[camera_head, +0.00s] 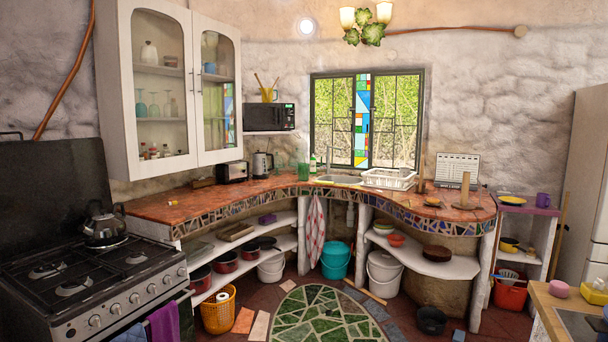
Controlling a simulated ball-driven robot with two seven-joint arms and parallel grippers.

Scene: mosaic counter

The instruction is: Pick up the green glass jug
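A green glass vessel (303,170), which looks like the jug, stands upright on the curved mosaic counter (240,203) at the back, just left of the sink. It is small and far off, so its handle and spout cannot be made out. A bottle with a green part (313,164) stands close to its right. Neither of my grippers is in view, and nothing is touching the green vessel.
A stove (90,285) fills the left front, and a wooden worktop (548,302) the right front. The floor around the green mosaic patch (322,318) looks mostly free.

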